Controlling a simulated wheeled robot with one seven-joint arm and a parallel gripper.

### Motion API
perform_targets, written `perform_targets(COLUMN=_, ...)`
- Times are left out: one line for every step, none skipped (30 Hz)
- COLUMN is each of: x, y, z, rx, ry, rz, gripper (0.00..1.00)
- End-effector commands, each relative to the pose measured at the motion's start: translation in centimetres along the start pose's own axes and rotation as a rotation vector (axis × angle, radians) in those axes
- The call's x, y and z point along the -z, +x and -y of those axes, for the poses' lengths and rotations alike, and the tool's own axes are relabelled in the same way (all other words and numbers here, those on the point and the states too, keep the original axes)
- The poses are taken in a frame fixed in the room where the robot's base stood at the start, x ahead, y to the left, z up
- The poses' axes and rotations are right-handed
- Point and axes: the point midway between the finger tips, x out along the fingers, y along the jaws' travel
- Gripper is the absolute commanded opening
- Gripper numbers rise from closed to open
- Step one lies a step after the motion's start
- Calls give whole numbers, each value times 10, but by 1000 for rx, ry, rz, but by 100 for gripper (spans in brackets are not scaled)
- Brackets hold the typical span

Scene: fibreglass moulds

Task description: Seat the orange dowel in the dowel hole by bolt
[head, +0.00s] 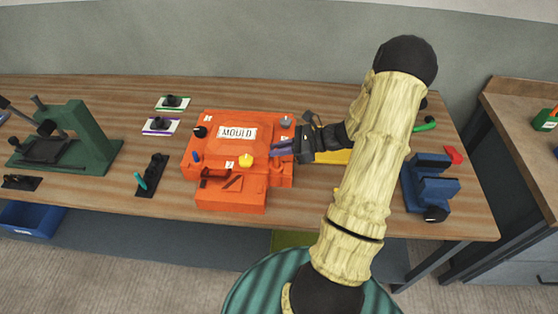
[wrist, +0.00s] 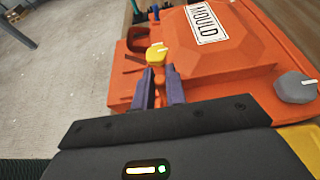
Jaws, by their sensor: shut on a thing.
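The orange mould (head: 225,147), with a white "MOULD" label, sits mid-bench; it fills much of the wrist view (wrist: 215,60). My gripper (head: 272,151) is at the mould's right side, its two purple fingers close together. In the wrist view, the fingertips (wrist: 159,72) are shut with a narrow orange strip between them. This fits the orange dowel, but its outline blends into the orange mould behind. A yellow knob (head: 246,160) stands just beyond the fingertips, also seen in the wrist view (wrist: 157,53). I cannot make out the dowel hole by bolt.
The mould carries a black knob (head: 199,131), a grey knob (head: 287,121) and a blue pin (head: 197,156). A green press (head: 90,135) stands left, a blue vise-like block (head: 428,185) right. Small holders stand between press and mould. Bare bench lies in front of the mould's left side.

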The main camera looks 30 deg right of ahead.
Motion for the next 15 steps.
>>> perform_targets(x=-1, y=0, z=0, rx=0, ry=0, rz=0, gripper=0)
perform_targets(x=-1, y=0, z=0, rx=0, ry=0, rz=0, gripper=0)
perform_targets(x=-1, y=0, z=0, rx=0, ry=0, rz=0, gripper=0)
perform_targets(x=-1, y=0, z=0, rx=0, ry=0, rz=0, gripper=0)
perform_targets(x=-1, y=0, z=0, rx=0, ry=0, rz=0, gripper=0)
perform_targets(x=0, y=0, z=0, rx=0, ry=0, rz=0, gripper=0)
perform_targets(x=2, y=1, z=0, rx=0, ry=0, rz=0, gripper=0)
perform_targets(x=4, y=2, z=0, rx=0, ry=0, rz=0, gripper=0)
perform_targets(x=8, y=3, z=0, rx=0, ry=1, rz=0, gripper=0)
perform_targets(x=12, y=5, z=0, rx=0, ry=1, rz=0, gripper=0)
perform_targets(x=16, y=6, z=0, rx=0, ry=1, rz=0, gripper=0)
perform_targets(x=21, y=9, z=0, rx=0, ry=1, rz=0, gripper=0)
perform_targets(x=25, y=10, z=0, rx=0, ry=1, rz=0, gripper=0)
perform_targets(x=28, y=12, z=0, rx=0, ry=1, rz=0, gripper=0)
perform_targets(x=32, y=13, z=0, rx=0, ry=1, rz=0, gripper=0)
